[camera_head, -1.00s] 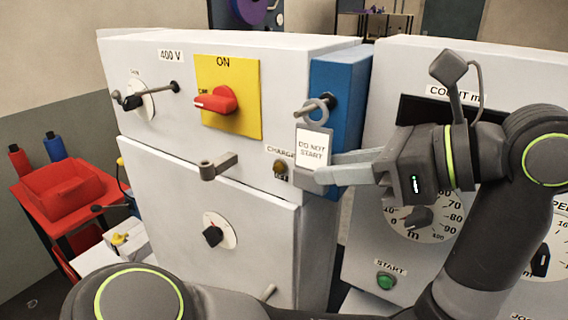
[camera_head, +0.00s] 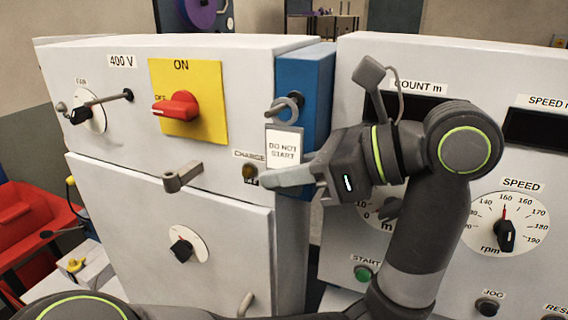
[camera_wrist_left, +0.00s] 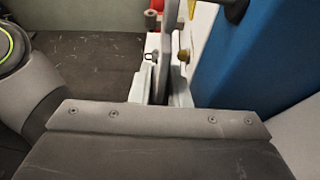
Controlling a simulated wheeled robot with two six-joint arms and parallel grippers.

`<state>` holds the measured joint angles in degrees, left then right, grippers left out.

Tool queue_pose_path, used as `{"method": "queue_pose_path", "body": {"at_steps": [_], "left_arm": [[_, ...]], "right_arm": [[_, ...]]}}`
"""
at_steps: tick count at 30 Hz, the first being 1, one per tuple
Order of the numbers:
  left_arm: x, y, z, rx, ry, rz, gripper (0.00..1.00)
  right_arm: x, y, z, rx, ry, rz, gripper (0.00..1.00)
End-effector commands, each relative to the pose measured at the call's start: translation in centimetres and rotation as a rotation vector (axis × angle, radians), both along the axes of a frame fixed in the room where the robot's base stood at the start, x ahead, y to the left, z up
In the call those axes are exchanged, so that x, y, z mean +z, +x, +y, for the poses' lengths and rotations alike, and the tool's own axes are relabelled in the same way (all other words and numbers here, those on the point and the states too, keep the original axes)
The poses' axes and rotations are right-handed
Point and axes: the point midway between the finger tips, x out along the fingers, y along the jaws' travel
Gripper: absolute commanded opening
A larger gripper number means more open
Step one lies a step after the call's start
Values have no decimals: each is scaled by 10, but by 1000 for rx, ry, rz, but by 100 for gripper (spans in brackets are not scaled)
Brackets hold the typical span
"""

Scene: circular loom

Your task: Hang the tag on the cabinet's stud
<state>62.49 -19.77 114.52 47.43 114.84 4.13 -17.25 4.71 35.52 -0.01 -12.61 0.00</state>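The tag (camera_head: 284,147) is a white card reading DO NOT START in a grey frame, with a grey ring (camera_head: 287,108) at its top. It hangs upright in front of the blue side panel. The ring is at the stud (camera_head: 275,114) on the cabinet (camera_head: 120,150) and appears to be around it. My left gripper (camera_head: 295,175) comes in from the right with its fingers at the tag's lower end. One finger crosses its bottom edge in front. In the left wrist view, a thin grey strip stands between the fingers (camera_wrist_left: 163,85); their grip on it is unclear. My right gripper is not in view.
The cabinet front carries a red switch (camera_head: 176,108) on a yellow plate, a grey handle (camera_head: 183,177) and a brass button (camera_head: 250,172). The blue panel (camera_head: 318,85) stands right behind the tag. A control panel with dials (camera_head: 505,225) lies behind my left arm.

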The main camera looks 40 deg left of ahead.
Motion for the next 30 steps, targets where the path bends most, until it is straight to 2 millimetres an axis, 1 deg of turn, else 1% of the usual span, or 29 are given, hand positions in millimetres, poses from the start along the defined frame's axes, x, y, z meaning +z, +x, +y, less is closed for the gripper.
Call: {"method": "queue_pose_path", "body": {"at_steps": [8,23,26,30], "left_arm": [[1,-2,-1,0,-1,-1,0],[5,-13,-3,0,1,-2,0],[3,-21,-5,-3,-1,-4,0],[4,-36,-9,-1,-2,-5,0]], "right_arm": [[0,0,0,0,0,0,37],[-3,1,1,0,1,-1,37],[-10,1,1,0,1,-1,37],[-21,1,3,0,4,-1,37]]}}
